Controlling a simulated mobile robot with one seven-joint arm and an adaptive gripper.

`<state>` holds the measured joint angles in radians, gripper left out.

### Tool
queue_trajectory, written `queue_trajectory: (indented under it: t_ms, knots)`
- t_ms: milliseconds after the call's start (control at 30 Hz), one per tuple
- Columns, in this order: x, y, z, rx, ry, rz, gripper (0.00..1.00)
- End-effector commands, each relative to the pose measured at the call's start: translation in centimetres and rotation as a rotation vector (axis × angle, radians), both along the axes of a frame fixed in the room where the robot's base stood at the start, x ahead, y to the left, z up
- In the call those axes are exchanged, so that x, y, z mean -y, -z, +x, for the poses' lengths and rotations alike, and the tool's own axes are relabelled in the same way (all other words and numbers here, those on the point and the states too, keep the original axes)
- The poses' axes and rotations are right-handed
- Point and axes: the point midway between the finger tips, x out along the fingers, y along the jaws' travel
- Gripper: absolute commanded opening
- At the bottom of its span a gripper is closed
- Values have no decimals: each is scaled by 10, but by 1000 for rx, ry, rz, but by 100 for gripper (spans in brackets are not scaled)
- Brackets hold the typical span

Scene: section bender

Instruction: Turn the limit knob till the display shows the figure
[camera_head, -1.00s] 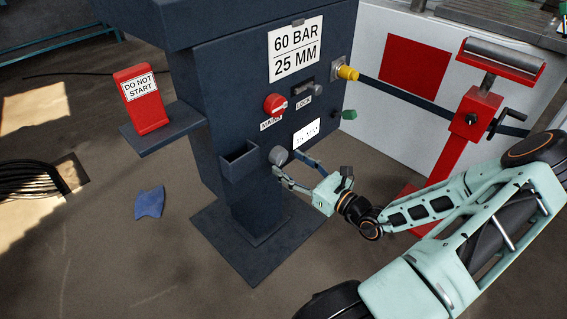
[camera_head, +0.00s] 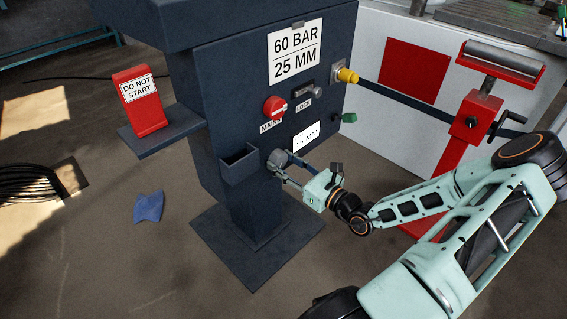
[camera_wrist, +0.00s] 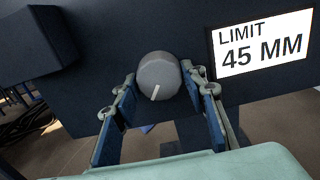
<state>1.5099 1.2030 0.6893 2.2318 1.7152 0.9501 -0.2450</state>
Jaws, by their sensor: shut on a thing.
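The grey limit knob (camera_head: 274,158) sits low on the front of the dark blue cabinet (camera_head: 205,140). In the wrist view the knob (camera_wrist: 158,72) has a white pointer line towards its lower edge, slightly left. My gripper (camera_head: 280,163) is shut on the knob, with one blue-padded finger on each side; the gripper (camera_wrist: 158,82) shows the same in the wrist view. The white display (camera_wrist: 262,45) right of the knob reads LIMIT 45 MM; in the head view the display (camera_head: 306,137) is too small to read. A sign (camera_head: 296,51) above reads 60 BAR, 25 MM.
A red MAINS switch (camera_head: 274,107), a LOCK fitting (camera_head: 304,91), a yellow knob (camera_head: 347,75) and a green knob (camera_head: 349,117) share the cabinet. An open bin (camera_head: 238,165) juts out just left of the limit knob. A red roller stand (camera_head: 470,130) stands right.

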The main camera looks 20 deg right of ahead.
Motion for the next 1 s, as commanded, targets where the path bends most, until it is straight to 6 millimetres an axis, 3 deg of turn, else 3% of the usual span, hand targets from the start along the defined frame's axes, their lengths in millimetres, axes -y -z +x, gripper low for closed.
queue_trajectory:
  t_ms: [267, 1000]
  knots:
    - [0, -1, 0, 18, -1, -55, 15]
    - [1, 0, 0, 163, -1, -457, 15]
